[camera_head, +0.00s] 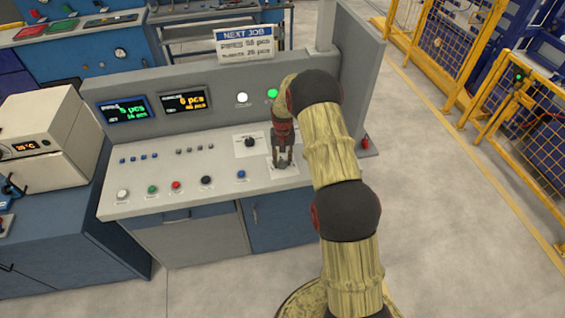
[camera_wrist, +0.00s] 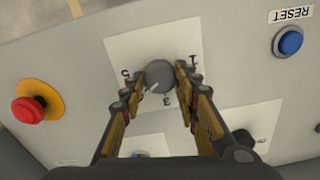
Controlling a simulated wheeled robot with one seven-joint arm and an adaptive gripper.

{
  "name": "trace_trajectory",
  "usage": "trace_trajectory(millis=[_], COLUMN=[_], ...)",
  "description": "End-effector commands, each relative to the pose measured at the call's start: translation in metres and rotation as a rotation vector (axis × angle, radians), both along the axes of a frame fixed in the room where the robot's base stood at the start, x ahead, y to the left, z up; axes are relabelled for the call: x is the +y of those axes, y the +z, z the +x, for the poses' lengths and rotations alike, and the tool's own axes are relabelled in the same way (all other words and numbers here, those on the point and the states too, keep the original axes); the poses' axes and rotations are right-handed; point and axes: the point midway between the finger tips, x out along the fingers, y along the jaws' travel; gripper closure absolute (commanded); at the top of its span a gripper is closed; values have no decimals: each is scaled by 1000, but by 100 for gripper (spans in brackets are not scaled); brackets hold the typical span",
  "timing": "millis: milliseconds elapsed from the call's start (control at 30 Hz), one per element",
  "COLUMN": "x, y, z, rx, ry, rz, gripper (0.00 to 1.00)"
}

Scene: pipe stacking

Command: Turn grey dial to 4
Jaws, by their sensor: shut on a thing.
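The grey dial (camera_wrist: 159,75) is a round knob on a white plate (camera_wrist: 232,95) in the wrist view. The figures 5, 3 and 1 show around it, upside down or tilted. A short pale pointer mark on the dial points to the lower left, between the 5 and the 3. A figure there is not readable, and the left finger covers part of that area. My gripper (camera_wrist: 160,72) has one finger on each side of the dial and is shut on it. In the head view my gripper (camera_head: 282,160) points down at the console and hides the dial.
A black knob (camera_head: 250,142) sits on another white plate to the left. A blue RESET button (camera_wrist: 290,41) and a red stop button on a yellow base (camera_wrist: 30,109) flank the dial plate. Push buttons line the console front (camera_head: 165,202). Two screens (camera_head: 186,101) stand behind.

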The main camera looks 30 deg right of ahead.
Motion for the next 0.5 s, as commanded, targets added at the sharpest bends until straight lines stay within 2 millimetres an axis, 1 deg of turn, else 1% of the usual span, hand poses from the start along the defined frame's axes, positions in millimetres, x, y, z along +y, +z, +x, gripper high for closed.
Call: trace_trajectory(millis=[233, 500], x=[0, 0], y=[0, 1], z=[1, 1], rx=[-1, -1], ry=[69, 84], rz=[0, 0], gripper=[94, 94])
